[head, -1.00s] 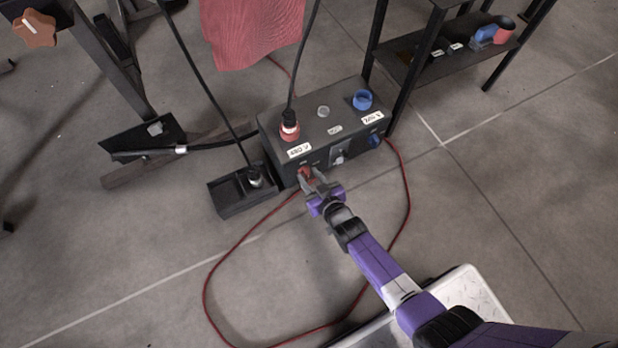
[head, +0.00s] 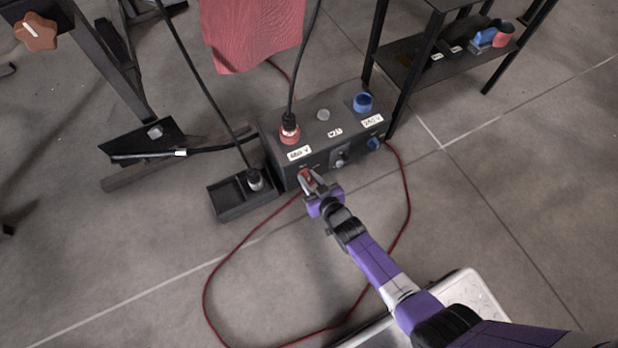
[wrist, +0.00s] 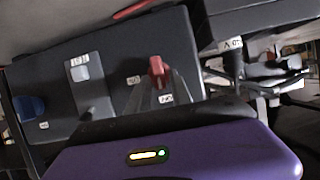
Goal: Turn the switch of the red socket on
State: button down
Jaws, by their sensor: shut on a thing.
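The dark socket box (head: 318,116) stands on the floor. The red socket (head: 289,138) is on its top left, with a black plug and cable in it. The red switch (wrist: 157,71) is on the front face below that socket. My gripper (head: 309,180) is at the front face, its fingers shut on the red switch. In the wrist view my gripper (wrist: 160,88) has one finger on each side of the switch knob. The knob stands roughly upright in the wrist view, between two small labels. In the head view my fingers partly hide it.
A blue socket (head: 363,102) and a blue switch (head: 374,143) are on the box's right end. A grey switch (head: 339,157) lies between. A black tray (head: 243,195) stands left of the box. A red cable (head: 207,290) loops over the floor. A shelf (head: 409,72) stands behind right.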

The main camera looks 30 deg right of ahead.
jog(key=shift+r+p, duration=0.1)
jog(key=shift+p, duration=0.3)
jog(key=shift+d+m+y+p, duration=0.15)
jog(key=shift+m+y+p, duration=0.35)
jog(key=shift+m+p, duration=0.15)
jog(key=shift+w+d+f+m+t+y+b, duration=0.15)
jog(key=shift+m+y+b, duration=0.25)
jog(key=shift+m+y, duration=0.5)
jog(key=shift+s+d+f+m+t+y+b, duration=0.1)
jog(key=shift+d+f+m+t+y+b, duration=0.25)
jog(key=shift+m, duration=1)
jog(key=shift+w+d+f+m+t+y+b, duration=0.1)
jog(key=shift+m+y+b, duration=0.35)
jog(key=shift+m+y, duration=0.55)
jog(key=c, duration=1.4)
grip_release()
